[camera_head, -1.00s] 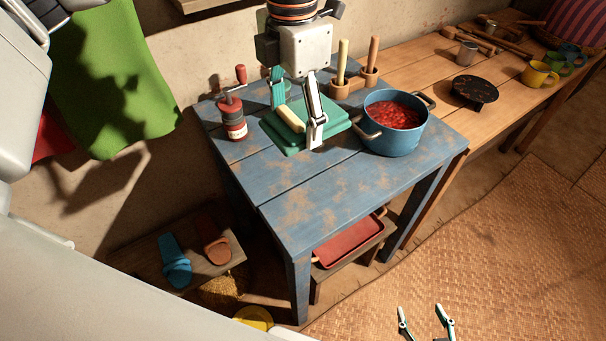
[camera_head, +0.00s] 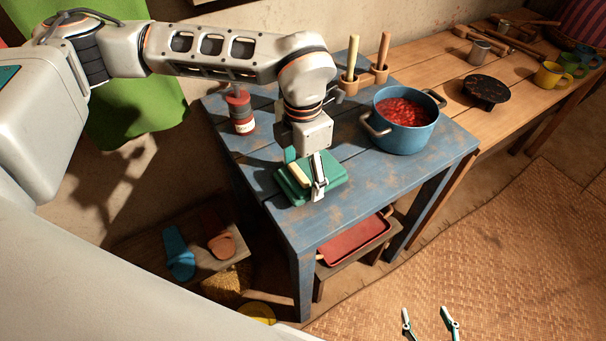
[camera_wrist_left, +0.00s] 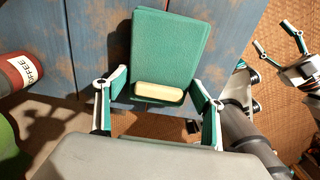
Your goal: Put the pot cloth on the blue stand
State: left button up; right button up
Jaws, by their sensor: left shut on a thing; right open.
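The pot cloth (camera_head: 325,172) is a folded teal pad with a cream bar (camera_head: 299,174) across its near part. My left gripper (camera_head: 305,180) is shut on it; in the left wrist view the fingers flank the cream bar (camera_wrist_left: 158,92) and the cloth (camera_wrist_left: 168,45) extends beyond. The cloth is over the front left part of the worn blue stand (camera_head: 360,200), a plank-topped table. I cannot tell whether it touches the top. My right gripper (camera_head: 428,326) is open and empty above the woven mat, low in the head view.
A blue pot of red food (camera_head: 403,140) stands right of the cloth. A red tray (camera_head: 355,240) sits below. The front right top is clear.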

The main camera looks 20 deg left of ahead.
aim_at(303, 171)
pick_arm(q)
jog(key=shift+f, duration=0.55)
jog(key=shift+f, duration=0.1)
jog(key=o, duration=1.1)
jog(key=shift+r, duration=0.4)
jog(key=shift+r+p, duration=0.3)
jog(key=shift+r, duration=5.45)
